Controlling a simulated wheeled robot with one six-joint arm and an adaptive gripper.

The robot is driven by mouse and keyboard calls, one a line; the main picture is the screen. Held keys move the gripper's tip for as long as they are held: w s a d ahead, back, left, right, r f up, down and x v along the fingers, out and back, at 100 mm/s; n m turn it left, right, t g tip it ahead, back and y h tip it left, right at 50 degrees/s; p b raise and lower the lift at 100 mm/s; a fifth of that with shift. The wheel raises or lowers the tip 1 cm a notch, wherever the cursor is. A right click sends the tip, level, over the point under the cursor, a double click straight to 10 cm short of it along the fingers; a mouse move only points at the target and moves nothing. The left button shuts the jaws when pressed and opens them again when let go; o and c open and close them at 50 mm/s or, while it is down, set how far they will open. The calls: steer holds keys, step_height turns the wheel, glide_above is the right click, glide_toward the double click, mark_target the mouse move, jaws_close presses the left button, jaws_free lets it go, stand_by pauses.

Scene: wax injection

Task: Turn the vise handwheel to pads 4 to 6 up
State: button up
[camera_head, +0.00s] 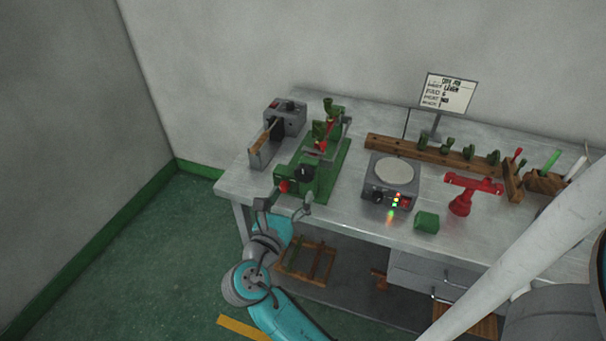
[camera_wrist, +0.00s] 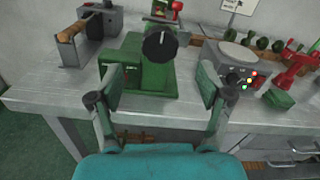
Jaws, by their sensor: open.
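The green vise (camera_head: 296,180) stands on the near left part of the bench. Its black round handwheel (camera_wrist: 161,46) carries a white mark pointing up in the wrist view; it also shows small and dark in the head view (camera_head: 304,172). My gripper (camera_wrist: 157,88) is open and empty, its two fingers spread on either side of the vise front in the picture. The handwheel appears beyond the fingertips, not between them. In the head view my gripper (camera_head: 285,204) is at the bench's front edge. I cannot make out numbered pads.
A grey machine with a wooden handle (camera_head: 284,118) stands left of the vise. A round-plated heater (camera_head: 394,172) with lit lamps, a green block (camera_head: 426,222) and a red stand (camera_head: 461,203) are to the right. A sign (camera_head: 447,93) stands behind. The floor left of the bench is clear.

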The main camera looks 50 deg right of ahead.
mark_target(302, 175)
steer(key=x, duration=0.8)
steer(key=shift+f, duration=0.1)
steer(key=c, duration=1.2)
